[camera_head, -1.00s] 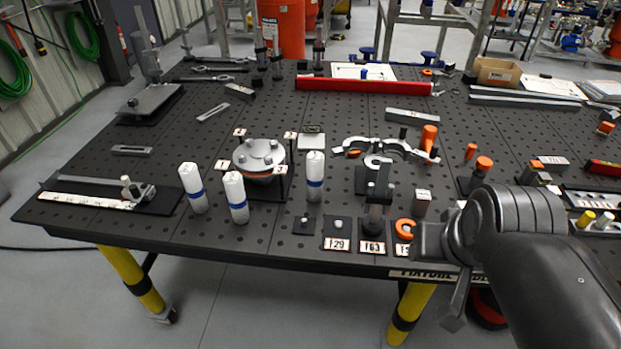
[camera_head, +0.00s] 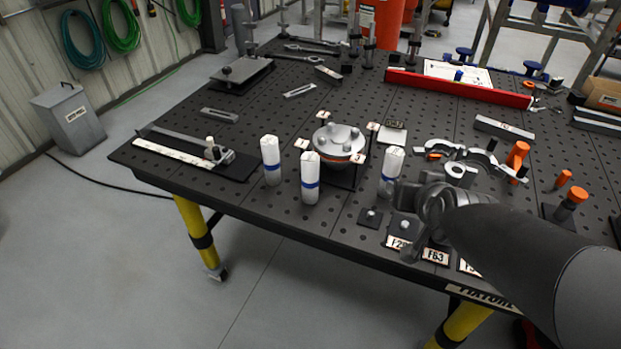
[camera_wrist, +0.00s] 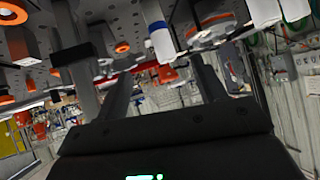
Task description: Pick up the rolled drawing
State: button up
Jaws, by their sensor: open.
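My gripper (camera_head: 405,220) is at the table's front edge, just right of and nearer than the right roll. In the wrist view my gripper (camera_wrist: 160,68) is open with nothing between its fingers. One roll (camera_wrist: 161,38) shows beyond the gap between the fingers, apart from them. Two more white rolls show at the wrist view's top right. My forearm hides part of the table's front right.
A bolted flange (camera_head: 340,142) stands on a stand behind the rolls. Labelled plates (camera_head: 398,243) lie along the front edge near my gripper. A clamp (camera_head: 465,155) and orange-handled pieces (camera_head: 517,154) are at right. Floor in front is clear.

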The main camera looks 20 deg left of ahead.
jog(key=w+a+f+n+t+y, duration=0.1)
jog(key=a+f, duration=0.1)
jog(key=a, duration=0.4)
jog(key=w+a+f+t+y, duration=0.1)
jog(key=a+f+t, duration=0.1)
jog(key=a, duration=0.4)
jog(key=n+t+y, duration=0.1)
jog(key=t+y, duration=0.1)
jog(key=t, duration=0.1)
send_near(310, 173)
jog(key=x, duration=0.7)
jog(key=shift+w+a, duration=0.2)
jog(key=shift+w, duration=0.15)
jog(key=shift+r+x, duration=0.15)
jog(key=shift+x, duration=1.3)
jog(key=shift+r+x, duration=0.1)
jog(key=shift+x, duration=1.4)
jog(key=shift+d, duration=0.15)
jog(key=shift+c, duration=0.5)
jog(key=c, duration=1)
jog(key=shift+r, duration=0.1)
